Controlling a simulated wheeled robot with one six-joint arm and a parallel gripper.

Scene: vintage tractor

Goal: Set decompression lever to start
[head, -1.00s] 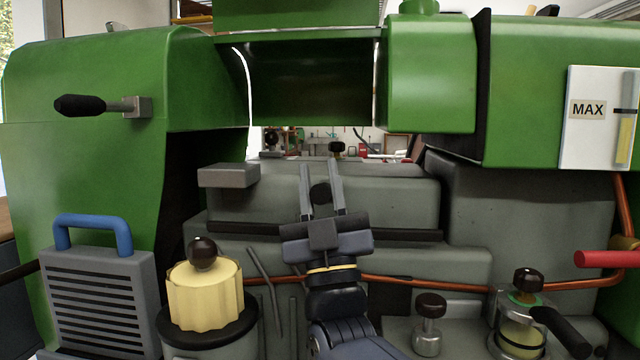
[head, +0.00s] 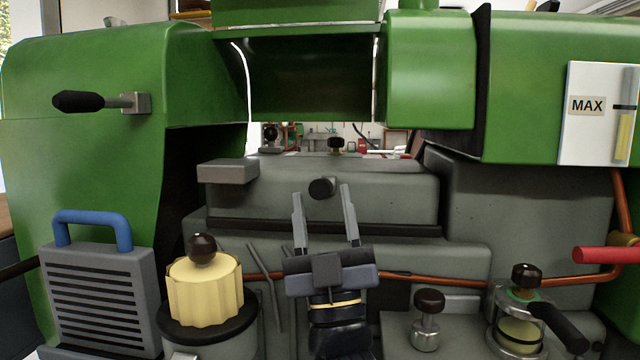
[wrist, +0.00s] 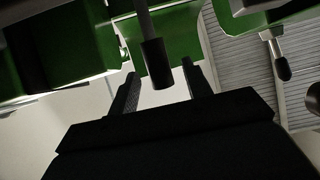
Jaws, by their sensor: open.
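A short lever with a black cylindrical grip (head: 322,188) sticks out of the grey engine block toward me. No label shows on it, but it appears to be the decompression lever. In the wrist view the same grip (wrist: 155,62) hangs on a grey stem between the fingers, apart from both. My gripper (head: 321,192) is open and empty in front of the block, its fingertips on either side of the grip. It also shows open in the wrist view (wrist: 159,70). The lever's pivot is hidden.
A black-handled lever (head: 80,103) sticks out of the green hood at left. A yellow cap (head: 205,290), a grey ribbed box (head: 98,300), a black knob (head: 429,302), a red handle (head: 606,255) and a copper pipe (head: 440,281) surround the arm. A grey ledge (head: 228,172) juts out at upper left.

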